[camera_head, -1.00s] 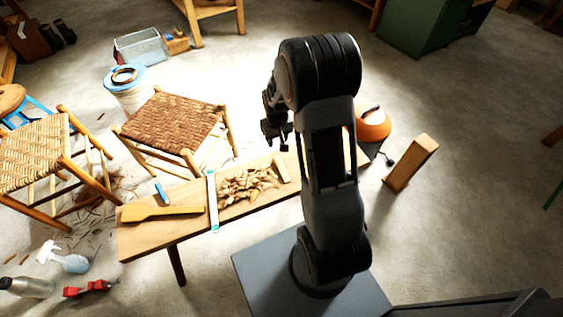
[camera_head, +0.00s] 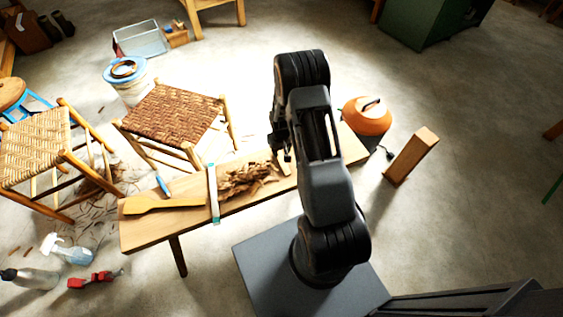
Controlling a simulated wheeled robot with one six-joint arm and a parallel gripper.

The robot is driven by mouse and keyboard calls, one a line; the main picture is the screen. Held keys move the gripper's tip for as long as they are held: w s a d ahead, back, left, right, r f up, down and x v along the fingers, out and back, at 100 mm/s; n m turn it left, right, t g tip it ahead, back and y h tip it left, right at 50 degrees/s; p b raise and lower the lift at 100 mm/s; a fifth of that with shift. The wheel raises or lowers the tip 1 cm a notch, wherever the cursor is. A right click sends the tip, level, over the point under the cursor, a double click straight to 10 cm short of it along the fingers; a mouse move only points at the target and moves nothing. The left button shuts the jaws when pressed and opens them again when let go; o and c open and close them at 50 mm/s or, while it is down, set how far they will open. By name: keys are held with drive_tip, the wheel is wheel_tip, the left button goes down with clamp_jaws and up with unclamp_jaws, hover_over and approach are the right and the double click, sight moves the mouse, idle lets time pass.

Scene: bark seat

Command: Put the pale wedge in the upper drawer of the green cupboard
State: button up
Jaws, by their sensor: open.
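The pale wedge (camera_head: 286,168) appears as a small light piece of wood on the bench (camera_head: 150,235), just right of the shavings. My gripper (camera_head: 282,153) is open, pointing down over the wedge's far end and partly covering it. I cannot tell whether the fingers are around the wedge or above it. The green cupboard (camera_head: 424,24) stands on the floor at the top right, cut off by the frame's top edge. Its drawers cannot be made out.
A woven stool (camera_head: 172,120) stands behind. Floor toward the cupboard is clear.

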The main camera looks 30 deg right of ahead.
sight(281, 158)
drive_tip(key=shift+s+a+f+b, duration=0.15)
drive_tip(key=shift+f+b, duration=0.45)
drive_tip(key=shift+f, duration=1.95)
drive_tip(key=shift+c, duration=0.3)
drive_tip(key=c, duration=0.7)
